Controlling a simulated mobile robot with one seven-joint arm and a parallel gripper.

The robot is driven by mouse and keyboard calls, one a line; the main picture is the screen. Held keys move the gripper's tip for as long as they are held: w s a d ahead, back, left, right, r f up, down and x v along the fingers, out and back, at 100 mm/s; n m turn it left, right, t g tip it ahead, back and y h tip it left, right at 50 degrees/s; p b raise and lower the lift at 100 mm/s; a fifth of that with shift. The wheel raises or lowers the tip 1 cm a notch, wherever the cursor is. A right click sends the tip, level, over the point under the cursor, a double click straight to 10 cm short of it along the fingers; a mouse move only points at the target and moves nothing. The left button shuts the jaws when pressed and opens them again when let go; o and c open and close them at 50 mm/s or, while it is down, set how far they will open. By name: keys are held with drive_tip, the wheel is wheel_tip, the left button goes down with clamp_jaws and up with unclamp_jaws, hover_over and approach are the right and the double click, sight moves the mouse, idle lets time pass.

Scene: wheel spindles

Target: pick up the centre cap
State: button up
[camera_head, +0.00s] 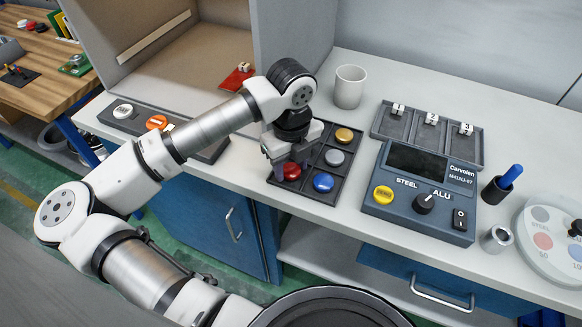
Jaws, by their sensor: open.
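Round centre caps sit in the compartments of a dark tray (322,194) on the pale worktop. A red cap (292,173) is at the front left. A blue cap (323,183) is at the front right, a grey cap (334,158) is behind it, and a yellow cap (344,135) is at the back right. My gripper (287,162) points down over the tray's left side, its open fingers close by the red cap. I cannot tell whether they touch it. My gripper hides the compartments behind the red cap.
A white mug (349,87) stands behind the tray. A balancer console (420,190) stands to the right, with a three-slot tray (427,134) behind it. A black cup with a blue-handled tool (496,190) and a metal cylinder (496,239) are farther right. A narrow strip of worktop in front is clear.

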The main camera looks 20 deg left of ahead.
sight(291, 168)
drive_tip(key=c, duration=0.6)
drive_tip(key=shift+c, duration=0.2)
drive_tip(key=shift+r, duration=0.1)
drive_tip(key=shift+r+b, duration=0.5)
drive_tip(key=shift+r, duration=0.05)
wheel_tip(291, 168, up, 2)
drive_tip(key=shift+r+b, duration=0.1)
drive_tip(key=shift+b, duration=0.45)
drive_tip(key=s+b, duration=0.5)
drive_tip(key=s, duration=1.3)
drive_tip(key=shift+a, duration=0.4)
